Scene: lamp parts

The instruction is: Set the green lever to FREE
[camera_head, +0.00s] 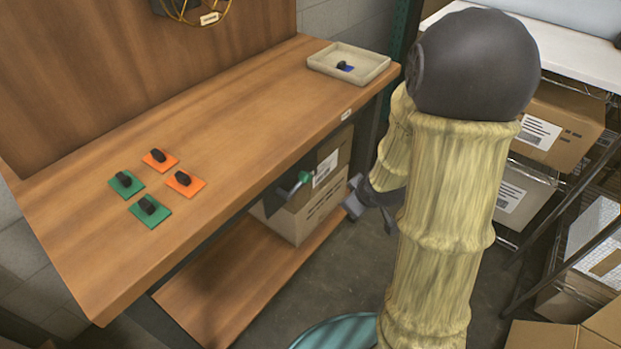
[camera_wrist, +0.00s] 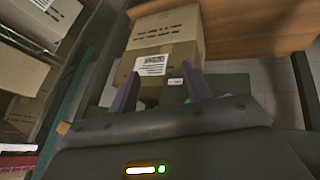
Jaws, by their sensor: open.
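The green lever shows in the head view as a green knob (camera_head: 303,177) on a short grey arm. It stands out in front of the bench's front edge, left of my gripper. Any FREE marking is too small to read. My gripper (camera_head: 368,208) is open and empty, apart from the lever and to its right, below the level of the bench top. In the wrist view its two fingers (camera_wrist: 161,90) are spread, with a cardboard box beyond them.
The wooden bench (camera_head: 225,110) carries two green plates (camera_head: 150,211), two orange plates (camera_head: 184,182) and a beige tray (camera_head: 348,64) with a small blue and black part. Cardboard boxes (camera_head: 310,205) stand on the lower shelf behind the lever. Shelving with boxes stands at right.

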